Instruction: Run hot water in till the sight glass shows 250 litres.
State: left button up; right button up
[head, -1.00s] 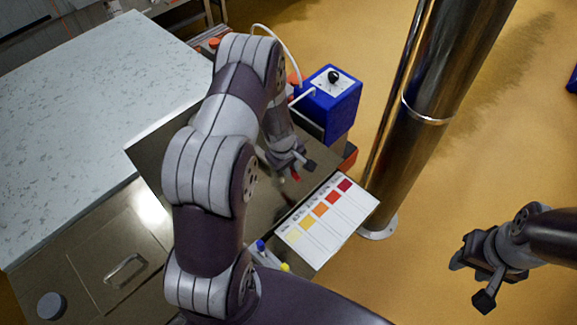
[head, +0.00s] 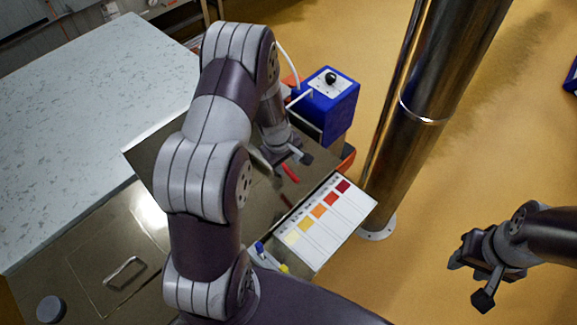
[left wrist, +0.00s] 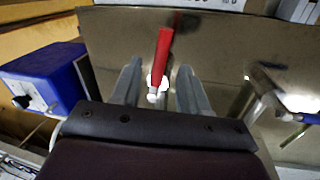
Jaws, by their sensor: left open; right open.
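A red lever handle (head: 291,172) stands out by the steel panel (head: 155,150). In the left wrist view the red lever (left wrist: 163,55) lies between my open fingers, with a pale round fitting (left wrist: 157,86) at its near end. My left gripper (head: 288,157) is open at the lever, and it also shows in the left wrist view (left wrist: 160,88). I cannot tell whether its fingers touch the lever. My right gripper (head: 470,280) is open and empty over the floor at the right. I cannot make out a sight glass or a litre reading.
A blue box (head: 328,105) with a black knob stands behind my left gripper. A colour chart card (head: 325,222) lies in front of it, with markers (head: 268,256) beside it. A thick steel post (head: 425,110) rises to the right.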

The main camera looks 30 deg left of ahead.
pick_arm(q)
notch_tip(320, 180, up, 9)
jog(key=s, duration=0.1)
jog(key=shift+s+a, duration=0.35)
